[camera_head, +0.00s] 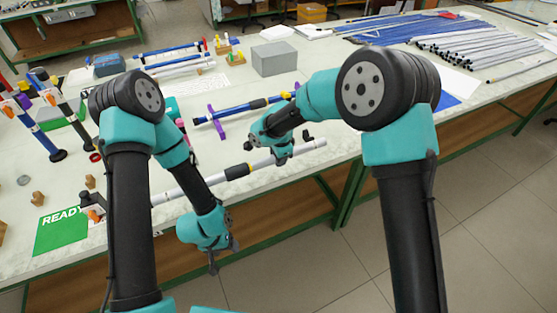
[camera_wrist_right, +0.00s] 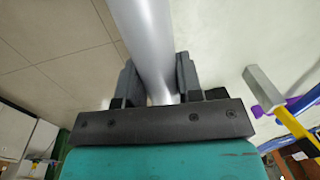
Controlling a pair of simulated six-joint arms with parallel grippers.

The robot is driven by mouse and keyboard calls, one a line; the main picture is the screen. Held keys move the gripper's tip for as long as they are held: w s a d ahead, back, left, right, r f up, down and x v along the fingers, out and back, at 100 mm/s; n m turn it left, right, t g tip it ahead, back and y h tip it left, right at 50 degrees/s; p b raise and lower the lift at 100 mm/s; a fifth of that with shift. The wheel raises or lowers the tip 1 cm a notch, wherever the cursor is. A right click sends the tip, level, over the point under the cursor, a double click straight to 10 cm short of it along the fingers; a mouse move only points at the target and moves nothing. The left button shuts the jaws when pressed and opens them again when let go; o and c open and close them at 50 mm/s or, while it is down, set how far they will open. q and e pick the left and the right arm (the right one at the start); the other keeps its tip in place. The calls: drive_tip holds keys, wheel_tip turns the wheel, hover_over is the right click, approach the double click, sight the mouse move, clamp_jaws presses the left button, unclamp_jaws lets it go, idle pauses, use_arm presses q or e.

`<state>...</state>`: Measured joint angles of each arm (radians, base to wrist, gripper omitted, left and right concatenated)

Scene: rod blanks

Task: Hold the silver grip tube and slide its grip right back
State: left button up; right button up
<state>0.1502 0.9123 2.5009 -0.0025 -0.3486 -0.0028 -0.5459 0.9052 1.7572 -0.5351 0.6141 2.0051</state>
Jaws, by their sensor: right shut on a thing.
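The silver grip tube (camera_head: 300,151) lies slantwise near the front edge of the table, with a black grip (camera_head: 237,172) around it left of my right gripper. Part of the tube's left side is hidden behind my left arm. My right gripper (camera_head: 283,157) is shut on the silver tube, right of the grip. In the right wrist view the bare silver tube (camera_wrist_right: 146,38) runs between both fingers (camera_wrist_right: 160,85). My left gripper (camera_head: 224,258) is open and empty, pointing down in front of the table edge, apart from the tube.
A blue tube (camera_head: 232,108) rests on purple supports (camera_head: 216,122) behind the silver one. A grey box (camera_head: 275,58) stands farther back. A green READY mat (camera_head: 62,232) lies at the left front. Many rods (camera_head: 480,48) lie at the back right. The table's right front is clear.

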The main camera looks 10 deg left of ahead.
sight(246, 169)
drive_tip(key=shift+w+a+f, duration=0.25)
drive_tip(key=shift+w+f, duration=0.1)
drive_tip(key=shift+w, duration=1.55)
drive_tip(key=shift+w+a+f, duration=0.2)
drive_tip(key=shift+w+f, duration=0.15)
drive_tip(key=shift+w, duration=1.55)
drive_tip(key=shift+w+a+f, duration=0.25)
drive_tip(key=shift+w+f, duration=0.1)
drive_tip(key=shift+w, duration=1.55)
drive_tip(key=shift+f, duration=0.95)
